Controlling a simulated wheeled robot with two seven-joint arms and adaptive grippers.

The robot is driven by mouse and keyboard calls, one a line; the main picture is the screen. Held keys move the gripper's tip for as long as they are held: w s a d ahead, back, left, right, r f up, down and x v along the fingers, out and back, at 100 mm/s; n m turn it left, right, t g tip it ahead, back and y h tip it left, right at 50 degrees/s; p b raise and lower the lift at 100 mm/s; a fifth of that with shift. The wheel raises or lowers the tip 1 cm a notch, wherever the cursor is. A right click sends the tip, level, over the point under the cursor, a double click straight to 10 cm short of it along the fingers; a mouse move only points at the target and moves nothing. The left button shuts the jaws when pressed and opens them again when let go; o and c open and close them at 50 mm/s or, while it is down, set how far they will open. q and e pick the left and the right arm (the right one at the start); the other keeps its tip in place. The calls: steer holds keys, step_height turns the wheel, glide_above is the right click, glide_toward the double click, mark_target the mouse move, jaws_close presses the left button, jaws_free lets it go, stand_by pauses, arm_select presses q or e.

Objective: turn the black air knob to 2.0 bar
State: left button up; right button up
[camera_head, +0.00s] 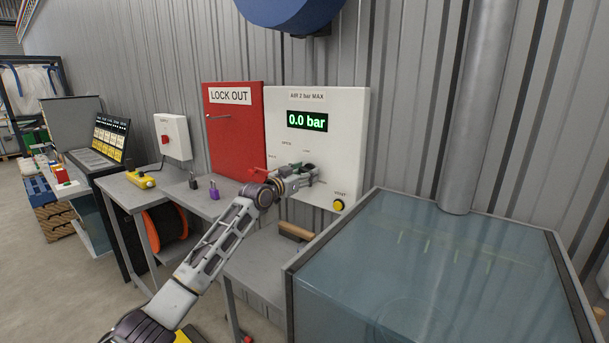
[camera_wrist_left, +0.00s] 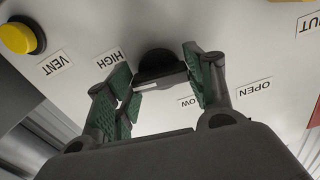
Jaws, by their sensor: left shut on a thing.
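The black air knob (camera_wrist_left: 158,64) sits on the white air panel (camera_head: 350,130), between the HIGH and LOW labels in the left wrist view. My left gripper (camera_head: 302,176) reaches the panel, and its green-padded fingers (camera_wrist_left: 160,88) are shut on the knob from both sides. In the head view my gripper hides most of the knob. The green display (camera_head: 307,121) above it reads 0.0 bar. My right gripper is in neither view.
A yellow VENT button (camera_head: 338,205) is at the panel's lower right. A red LOCK OUT board (camera_head: 235,140) hangs beside the panel. A glass-topped tank (camera_head: 440,265) stands at the right; a purple padlock (camera_head: 214,191) is on the bench.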

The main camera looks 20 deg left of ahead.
arm_select(q)
steer(key=m+p, duration=0.1)
steer(key=m, duration=0.3)
steer(key=shift+m, duration=0.4)
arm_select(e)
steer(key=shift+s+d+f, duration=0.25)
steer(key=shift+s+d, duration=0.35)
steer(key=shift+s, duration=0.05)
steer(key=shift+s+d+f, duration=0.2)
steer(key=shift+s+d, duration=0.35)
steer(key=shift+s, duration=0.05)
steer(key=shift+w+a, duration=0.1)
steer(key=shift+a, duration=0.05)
arm_select(q)
steer(key=o, duration=1)
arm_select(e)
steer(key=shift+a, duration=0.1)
arm_select(q)
steer(key=shift+s, duration=0.1)
